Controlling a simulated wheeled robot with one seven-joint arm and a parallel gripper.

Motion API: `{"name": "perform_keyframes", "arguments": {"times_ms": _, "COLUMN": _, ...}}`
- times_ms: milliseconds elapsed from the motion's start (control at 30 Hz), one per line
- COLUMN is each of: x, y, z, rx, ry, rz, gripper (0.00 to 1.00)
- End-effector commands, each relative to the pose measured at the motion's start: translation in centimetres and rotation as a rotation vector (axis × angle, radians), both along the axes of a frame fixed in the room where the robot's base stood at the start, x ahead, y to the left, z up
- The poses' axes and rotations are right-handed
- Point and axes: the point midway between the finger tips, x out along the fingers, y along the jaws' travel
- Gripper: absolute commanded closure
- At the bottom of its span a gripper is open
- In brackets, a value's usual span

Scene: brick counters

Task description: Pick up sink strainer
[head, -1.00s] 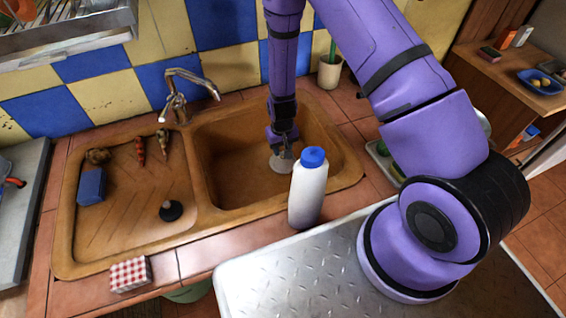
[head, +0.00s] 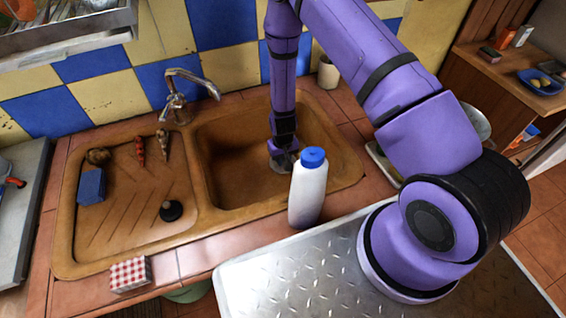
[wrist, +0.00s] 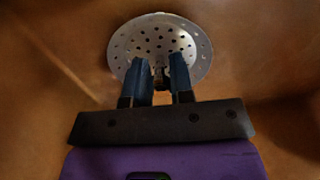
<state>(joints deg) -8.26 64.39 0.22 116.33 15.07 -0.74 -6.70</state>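The sink strainer (wrist: 160,38) is a round, pale metal disc with many small holes. It lies on the brown floor of the sink basin (head: 232,185). In the head view the strainer (head: 282,163) shows only partly, under my gripper (head: 284,153). In the wrist view my gripper (wrist: 161,66) has its two blue fingers apart over the near part of the disc. A small dark knob-like part shows between the fingers. Whether the fingers touch it is not clear.
A white bottle with a blue cap (head: 308,188) stands on the front counter, close to my gripper. The faucet (head: 186,92) is behind the sink. A black stopper (head: 171,210), blue sponge (head: 91,186) and other small items lie on the drainboard at left.

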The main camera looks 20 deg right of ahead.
Motion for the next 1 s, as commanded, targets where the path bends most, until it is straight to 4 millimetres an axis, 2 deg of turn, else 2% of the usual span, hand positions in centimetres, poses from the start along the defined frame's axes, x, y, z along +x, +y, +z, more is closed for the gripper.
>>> {"name": "perform_keyframes", "arguments": {"times_ms": 67, "x": 0.0, "y": 0.0, "z": 0.0, "rx": 0.0, "ry": 0.0, "rz": 0.0, "gripper": 1.0}}
{"name": "perform_keyframes", "arguments": {"times_ms": 367, "x": 0.0, "y": 0.0, "z": 0.1, "rx": 0.0, "ry": 0.0, "rz": 0.0, "gripper": 1.0}}
{"name": "perform_keyframes", "arguments": {"times_ms": 533, "x": 0.1, "y": 0.0, "z": 1.0, "rx": 0.0, "ry": -0.002, "rz": 0.001, "gripper": 1.0}}
{"name": "perform_keyframes", "arguments": {"times_ms": 667, "x": 0.1, "y": 0.0, "z": 2.6, "rx": 0.0, "ry": -0.002, "rz": 0.001, "gripper": 1.0}}
{"name": "perform_keyframes", "arguments": {"times_ms": 1000, "x": 0.1, "y": 0.0, "z": 8.2, "rx": 0.0, "ry": -0.002, "rz": 0.0, "gripper": 1.0}}
